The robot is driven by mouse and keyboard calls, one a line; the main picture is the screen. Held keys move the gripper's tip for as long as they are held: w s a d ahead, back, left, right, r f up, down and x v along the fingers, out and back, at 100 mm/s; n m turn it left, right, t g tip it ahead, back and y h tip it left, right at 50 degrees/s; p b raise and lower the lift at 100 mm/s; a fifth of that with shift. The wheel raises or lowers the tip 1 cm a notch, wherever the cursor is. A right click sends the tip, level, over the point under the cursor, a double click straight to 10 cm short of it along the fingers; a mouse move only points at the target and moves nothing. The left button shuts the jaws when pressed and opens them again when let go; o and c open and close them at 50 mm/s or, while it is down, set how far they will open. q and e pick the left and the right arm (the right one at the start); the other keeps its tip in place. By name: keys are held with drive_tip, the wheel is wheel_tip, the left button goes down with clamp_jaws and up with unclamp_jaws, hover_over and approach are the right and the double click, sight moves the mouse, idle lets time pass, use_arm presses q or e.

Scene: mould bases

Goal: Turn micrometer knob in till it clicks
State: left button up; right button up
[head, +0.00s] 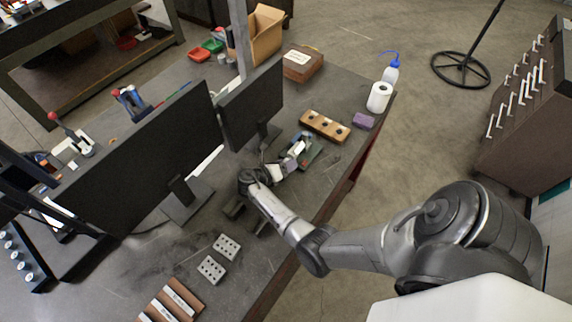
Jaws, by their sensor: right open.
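A small device with white, grey and green parts (299,152) stands on the dark grey workbench just beyond my right wrist. It may be the micrometer in its stand, but it is too small and partly covered to be sure, and I cannot make out a knob. My left gripper is out of view.
Two monitors (150,155) (255,103) stand left of my right arm. Two grey blocks with holes (227,247) (211,269) and a wooden rack (171,301) lie nearer. Beyond are a wooden holder (325,125), purple sponge (363,120), white roll (379,97) and wash bottle (391,73).

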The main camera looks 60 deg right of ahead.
drive_tip(key=c, duration=0.9)
drive_tip(key=shift+c, duration=0.2)
drive_tip(key=shift+r, duration=0.1)
